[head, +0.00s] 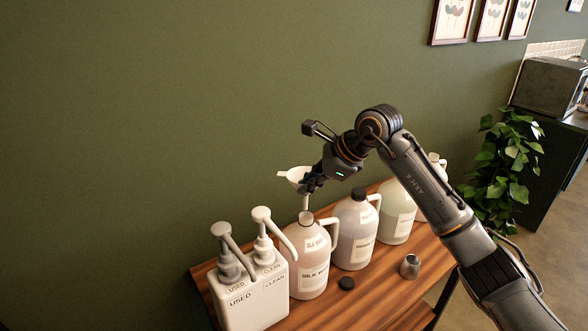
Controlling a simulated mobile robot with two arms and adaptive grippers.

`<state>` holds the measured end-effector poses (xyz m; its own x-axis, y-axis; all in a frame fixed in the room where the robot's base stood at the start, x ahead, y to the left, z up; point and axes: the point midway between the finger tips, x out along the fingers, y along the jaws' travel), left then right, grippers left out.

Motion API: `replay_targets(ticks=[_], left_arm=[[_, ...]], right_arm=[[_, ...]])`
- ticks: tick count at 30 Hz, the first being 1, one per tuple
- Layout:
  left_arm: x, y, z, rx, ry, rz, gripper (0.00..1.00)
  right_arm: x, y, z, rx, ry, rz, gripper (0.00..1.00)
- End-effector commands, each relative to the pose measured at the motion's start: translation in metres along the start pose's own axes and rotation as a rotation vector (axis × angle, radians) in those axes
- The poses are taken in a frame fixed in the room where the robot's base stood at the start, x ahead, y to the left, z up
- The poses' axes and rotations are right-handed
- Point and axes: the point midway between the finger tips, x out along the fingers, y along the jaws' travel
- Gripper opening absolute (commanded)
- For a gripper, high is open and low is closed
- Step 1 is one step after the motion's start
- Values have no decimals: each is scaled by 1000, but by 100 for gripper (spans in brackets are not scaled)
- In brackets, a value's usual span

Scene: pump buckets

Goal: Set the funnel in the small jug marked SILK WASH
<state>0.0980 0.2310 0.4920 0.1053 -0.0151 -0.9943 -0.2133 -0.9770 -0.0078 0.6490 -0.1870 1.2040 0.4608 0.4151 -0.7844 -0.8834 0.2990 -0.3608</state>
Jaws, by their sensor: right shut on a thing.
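My right gripper (309,186) is shut on the white funnel (292,176), which it holds upright over the pink jug. The jug marked SILK WASH (308,262) stands on the wooden table with no cap on its mouth. The funnel's thin stem points down at the jug's mouth. Its tip is at or just above the opening; I cannot tell whether it is inside. My left gripper is not in view.
A white two-pump dispenser marked USED and CLEAN (252,300) stands close left of the jug. A capped purple-grey jug (353,240) and a pale green jug (397,222) stand right. A black cap (346,284) and metal cup (410,266) are on the table (375,300).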

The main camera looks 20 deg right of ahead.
Motion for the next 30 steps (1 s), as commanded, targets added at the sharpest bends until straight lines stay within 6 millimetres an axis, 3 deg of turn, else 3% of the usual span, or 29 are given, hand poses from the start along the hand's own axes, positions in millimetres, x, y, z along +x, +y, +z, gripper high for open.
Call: replay_targets(ticks=[3,7,18,30], left_arm=[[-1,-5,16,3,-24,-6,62],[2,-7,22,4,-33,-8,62],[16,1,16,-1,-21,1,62],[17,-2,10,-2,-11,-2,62]], right_arm=[[-2,-8,0,36,12,-31,0],[2,-7,-3,41,15,-35,0],[22,3,-16,38,14,-33,0],[24,4,-17,36,14,-32,0]])
